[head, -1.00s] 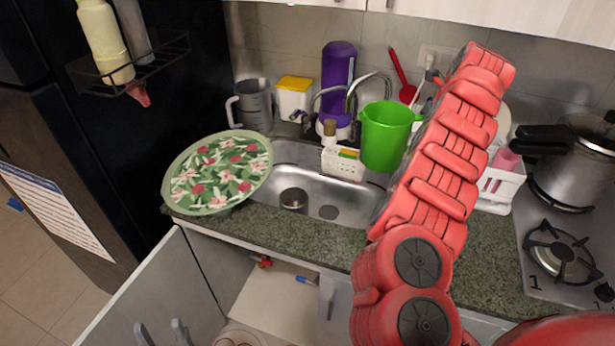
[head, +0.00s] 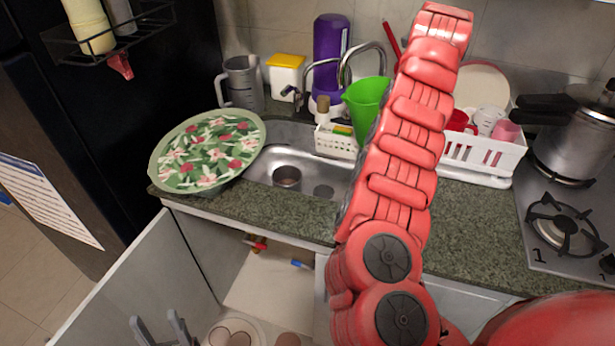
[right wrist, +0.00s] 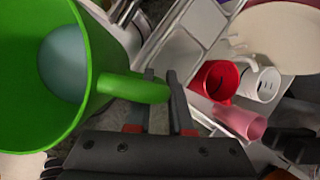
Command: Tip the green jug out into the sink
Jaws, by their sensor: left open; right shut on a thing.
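The green jug (head: 365,104) is held up over the right part of the metal sink (head: 318,172), in front of the faucet. It is tilted, with its rim towards the left. My red right arm hides part of it. In the right wrist view the jug (right wrist: 20,120) shows its open mouth, with something pale blue (right wrist: 62,62) inside. My right gripper (right wrist: 165,88) is shut on the jug's handle; the head view hides this gripper behind the arm. My left gripper (head: 160,326) is open and empty, low at the bottom left by the open cabinet.
A flowered green tray (head: 160,165) leans at the sink's left. A grey jug (head: 243,82), yellow-lidded box (head: 287,72), purple bottle (head: 330,50) and faucet (head: 376,50) stand behind. A white dish rack (head: 485,155) and stove (head: 565,225) are at right.

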